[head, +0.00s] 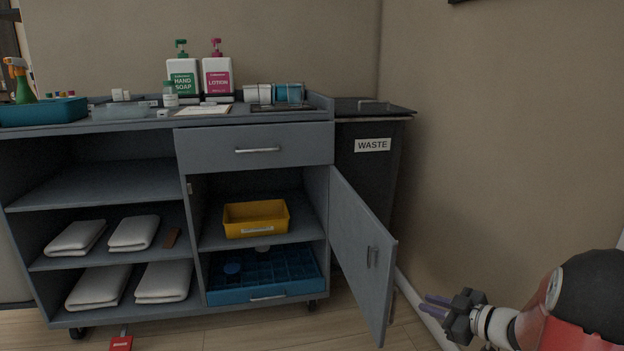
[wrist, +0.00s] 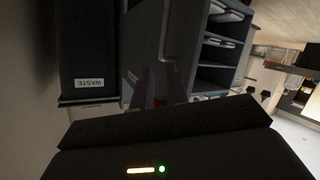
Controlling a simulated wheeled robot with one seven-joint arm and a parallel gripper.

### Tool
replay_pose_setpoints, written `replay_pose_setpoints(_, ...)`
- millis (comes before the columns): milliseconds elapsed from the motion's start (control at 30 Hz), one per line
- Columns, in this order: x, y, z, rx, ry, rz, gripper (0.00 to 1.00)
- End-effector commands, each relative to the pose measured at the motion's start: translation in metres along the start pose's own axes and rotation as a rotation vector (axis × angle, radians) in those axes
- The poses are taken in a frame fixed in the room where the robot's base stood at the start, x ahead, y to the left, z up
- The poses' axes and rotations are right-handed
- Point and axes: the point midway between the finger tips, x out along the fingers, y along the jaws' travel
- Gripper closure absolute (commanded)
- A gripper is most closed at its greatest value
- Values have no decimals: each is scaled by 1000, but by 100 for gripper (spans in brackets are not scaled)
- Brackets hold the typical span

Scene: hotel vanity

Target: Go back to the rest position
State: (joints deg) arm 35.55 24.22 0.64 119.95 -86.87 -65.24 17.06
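My gripper (head: 428,303) is at the lower right of the head view, beside the open cabinet door (head: 365,255) and apart from it. Its two purple fingers are spread with a gap between them, and I see nothing held. In the wrist view the fingers (wrist: 163,88) show dark, pointing toward the cart, which appears upside down. A small red patch shows near them, too blurred to identify.
The grey cart (head: 255,133) holds a yellow bin (head: 256,218), a blue tray (head: 262,281) and folded white towels (head: 134,232). A waste bin (head: 373,170) stands right of it. A wall is close on the right. A red tag (head: 121,344) lies on the floor.

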Motion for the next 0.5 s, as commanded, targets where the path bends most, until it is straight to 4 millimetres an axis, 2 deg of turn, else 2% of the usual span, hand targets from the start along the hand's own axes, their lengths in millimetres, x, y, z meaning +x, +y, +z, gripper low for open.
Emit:
replay_pose_setpoints(33,2,9,-16,-29,-43,64,84)
replay_pose_setpoints(133,-2,28,-46,-58,-153,229,84)
replay_pose_setpoints(267,-27,39,-86,-25,-311,458,84)
replay_pose_setpoints(367,-56,26,-109,62,-421,593,84)
replay_pose_setpoints(467,-88,-6,-123,193,-522,675,84)
replay_pose_setpoints(500,-100,-24,-126,254,-560,689,84)
